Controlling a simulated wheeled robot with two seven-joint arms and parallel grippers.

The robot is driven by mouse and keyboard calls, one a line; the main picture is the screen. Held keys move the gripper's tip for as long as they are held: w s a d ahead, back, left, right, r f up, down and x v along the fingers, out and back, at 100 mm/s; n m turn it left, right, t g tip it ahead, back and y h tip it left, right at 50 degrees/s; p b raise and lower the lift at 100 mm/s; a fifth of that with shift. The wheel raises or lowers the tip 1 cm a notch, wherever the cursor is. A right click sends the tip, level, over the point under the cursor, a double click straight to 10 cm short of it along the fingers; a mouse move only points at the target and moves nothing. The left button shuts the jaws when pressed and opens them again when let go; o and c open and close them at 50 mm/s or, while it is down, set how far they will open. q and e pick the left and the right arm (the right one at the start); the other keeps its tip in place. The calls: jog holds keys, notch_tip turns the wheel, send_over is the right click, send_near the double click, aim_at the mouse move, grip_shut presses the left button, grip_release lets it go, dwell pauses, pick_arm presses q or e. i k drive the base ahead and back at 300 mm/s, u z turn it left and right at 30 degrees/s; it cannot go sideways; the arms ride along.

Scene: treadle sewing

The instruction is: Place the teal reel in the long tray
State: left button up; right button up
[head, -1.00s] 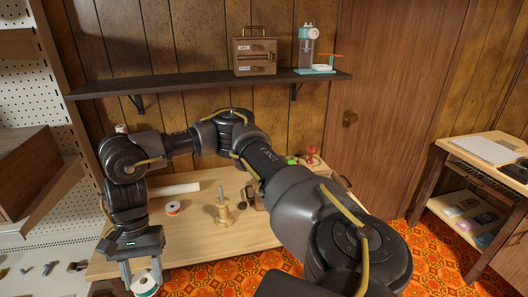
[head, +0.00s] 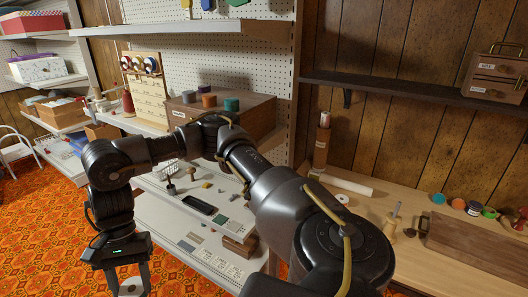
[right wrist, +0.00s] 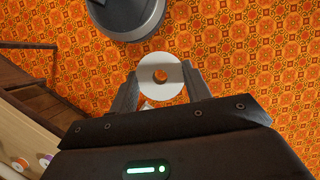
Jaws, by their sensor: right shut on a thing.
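My right gripper (head: 130,279) is low at the left of the head view, shut on a reel (head: 130,289). In the right wrist view the reel (right wrist: 147,74) shows a white round face with a centre hole, held between the fingertips above the floor. Its thread colour is hidden now; it showed teal earlier. My left gripper is out of view.
The white shelf unit also holds small tools, a grey-green item (head: 232,226) and a wooden box (head: 240,246). Above is a large wooden box (head: 255,112) with several spools on top. A wooden workbench (head: 375,210) stands right. Patterned floor (head: 45,225) is open at left.

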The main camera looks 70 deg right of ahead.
aim_at(487, 253)
jog(key=u, duration=0.05)
jog(key=k, duration=1.4)
jog(key=z, duration=1.85)
